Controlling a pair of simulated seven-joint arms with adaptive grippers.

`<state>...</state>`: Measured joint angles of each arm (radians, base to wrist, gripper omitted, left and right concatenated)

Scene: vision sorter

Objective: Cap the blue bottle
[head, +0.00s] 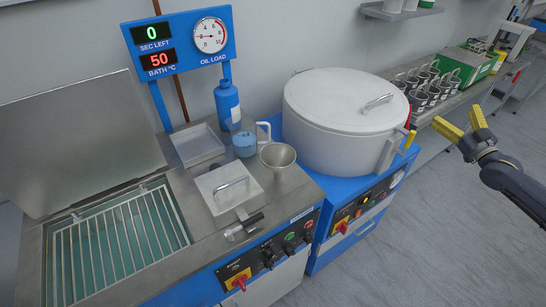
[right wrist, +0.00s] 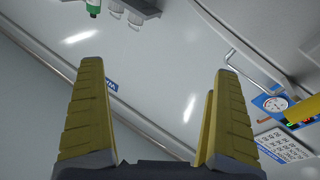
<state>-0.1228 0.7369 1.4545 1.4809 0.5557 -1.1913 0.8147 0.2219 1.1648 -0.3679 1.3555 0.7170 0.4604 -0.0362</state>
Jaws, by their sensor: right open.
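The blue bottle (head: 227,104) stands upright at the back of the steel bench, below the gauge panel; whether its narrow top is covered is too small to tell. My right gripper (head: 455,117) is open and empty at the right of the head view, over the floor and far from the bottle. Its two yellow fingers stand wide apart in the right wrist view (right wrist: 155,115), with nothing between them. My left gripper is not in view.
A large lidded white pot (head: 345,120) stands between the bottle and my right gripper. A metal cup (head: 278,158), a shallow tray (head: 198,146) and a handled steel lid (head: 228,187) crowd the bench. An open bath (head: 118,245) lies at left. The floor at right is free.

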